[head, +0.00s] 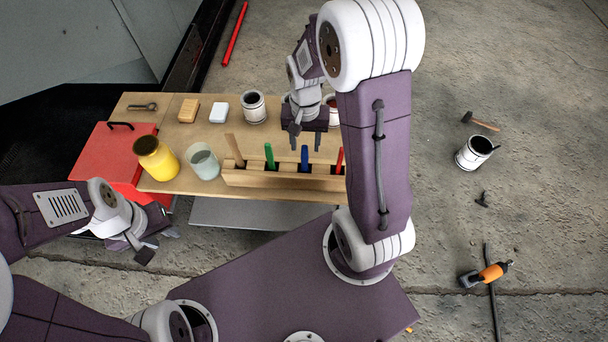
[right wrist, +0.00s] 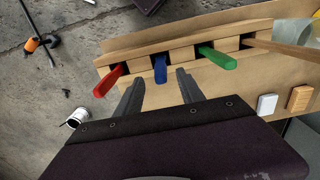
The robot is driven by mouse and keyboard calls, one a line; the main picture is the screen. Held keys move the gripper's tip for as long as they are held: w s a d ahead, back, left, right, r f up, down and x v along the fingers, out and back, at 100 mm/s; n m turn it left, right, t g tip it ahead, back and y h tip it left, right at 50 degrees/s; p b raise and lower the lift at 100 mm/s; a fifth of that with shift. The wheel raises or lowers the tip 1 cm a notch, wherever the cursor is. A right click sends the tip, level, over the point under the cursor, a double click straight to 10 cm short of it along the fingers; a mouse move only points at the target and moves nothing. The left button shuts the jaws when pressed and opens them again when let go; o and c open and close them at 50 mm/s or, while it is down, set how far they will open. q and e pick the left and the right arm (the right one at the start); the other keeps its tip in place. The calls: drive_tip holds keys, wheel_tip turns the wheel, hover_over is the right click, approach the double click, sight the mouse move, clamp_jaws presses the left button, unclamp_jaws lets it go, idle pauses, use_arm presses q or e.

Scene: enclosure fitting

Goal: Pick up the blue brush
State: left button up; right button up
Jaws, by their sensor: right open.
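The blue brush (head: 305,157) stands in a slot of the wooden rack (head: 262,180), between the green brush (head: 269,155) and the red brush (head: 339,160). Only its handle shows. In the right wrist view the blue brush (right wrist: 160,69) shows just beyond and between the two fingers. My right gripper (head: 307,142) is open and empty, above and behind the rack, close to the blue handle; it also shows in the right wrist view (right wrist: 157,82). My left gripper (head: 145,246) is low at the left, away from the rack; its jaws are unclear.
A brown brush (head: 234,149) stands in the rack's left slot. A yellow jar (head: 156,158), a glass (head: 204,161), a white can (head: 254,107), two small blocks and a wrench share the table. A red toolbox (head: 104,160) is at the left. Floor clutter lies at the right.

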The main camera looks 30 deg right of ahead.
sight(306, 152)
drive_tip(key=shift+s+d+f, duration=0.1)
drive_tip(key=shift+d+f, duration=0.05)
drive_tip(key=shift+d, duration=0.1)
drive_tip(key=f, duration=0.3)
drive_tip(key=shift+a+f, duration=0.25)
drive_tip(key=shift+a, duration=0.1)
drive_tip(key=shift+d+f, duration=0.15)
drive_tip(key=shift+f, duration=0.25)
drive_tip(key=f, duration=0.4)
drive_tip(key=shift+a+f+b, duration=0.1)
drive_tip(key=shift+a+b, duration=0.1)
drive_tip(key=shift+b, duration=0.15)
drive_tip(key=shift+f, duration=0.25)
clamp_jaws()
